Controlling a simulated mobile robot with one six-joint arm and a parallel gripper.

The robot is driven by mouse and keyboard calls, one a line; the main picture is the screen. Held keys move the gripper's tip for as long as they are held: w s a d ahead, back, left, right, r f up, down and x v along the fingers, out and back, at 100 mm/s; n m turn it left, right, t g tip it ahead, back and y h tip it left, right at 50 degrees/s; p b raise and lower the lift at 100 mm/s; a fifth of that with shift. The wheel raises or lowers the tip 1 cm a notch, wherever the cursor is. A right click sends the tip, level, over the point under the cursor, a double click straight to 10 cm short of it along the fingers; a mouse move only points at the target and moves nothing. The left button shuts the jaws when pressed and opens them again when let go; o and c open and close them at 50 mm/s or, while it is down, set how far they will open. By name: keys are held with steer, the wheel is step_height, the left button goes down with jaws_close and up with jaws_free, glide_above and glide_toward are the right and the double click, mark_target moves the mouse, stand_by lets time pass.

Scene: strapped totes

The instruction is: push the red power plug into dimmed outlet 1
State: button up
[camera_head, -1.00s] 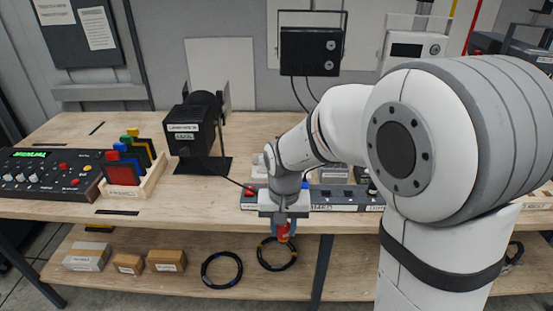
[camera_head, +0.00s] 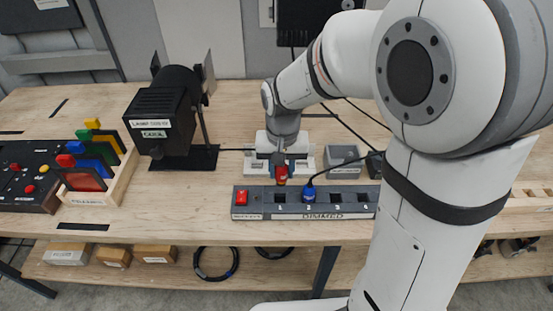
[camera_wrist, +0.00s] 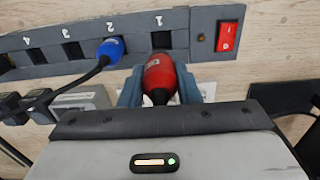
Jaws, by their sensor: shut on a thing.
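My gripper (camera_wrist: 159,92) is shut on the red power plug (camera_wrist: 158,74), with one blue-grey finger on each side. The plug also shows in the head view (camera_head: 281,174), just behind the dimmed power strip (camera_head: 305,215). In the wrist view its front end points at outlet 1 (camera_wrist: 161,38), the dark socket marked 1 on the strip (camera_wrist: 75,62). I cannot tell whether the plug's front touches the strip. Its prongs are not visible. A blue plug (camera_wrist: 110,48) with a black cable sits in outlet 2.
A red rocker switch (camera_wrist: 228,37) is on the strip beside outlet 1. Grey boxes (camera_head: 343,161) stand behind the strip. A black lamp (camera_head: 165,115) and a rack of coloured frames (camera_head: 92,165) stand to the left. The bench between lamp and strip is mostly clear.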

mark_target(280, 182)
steer(key=shift+s+a+f+b, duration=0.1)
steer(key=shift+a+f+b, duration=0.05)
steer(key=shift+f+b, duration=1.85)
steer(key=shift+f+b, duration=1)
steer(key=shift+f, duration=1.05)
steer(key=o, duration=1.2)
steer(key=shift+r, duration=0.1)
steer(key=shift+c, duration=0.2)
step_height(280, 182, up, 8)
steer(key=shift+f, duration=0.1)
steer(key=s+d+r+t, duration=0.2)
steer(key=s+d, duration=1)
steer(key=shift+s+t, duration=0.4)
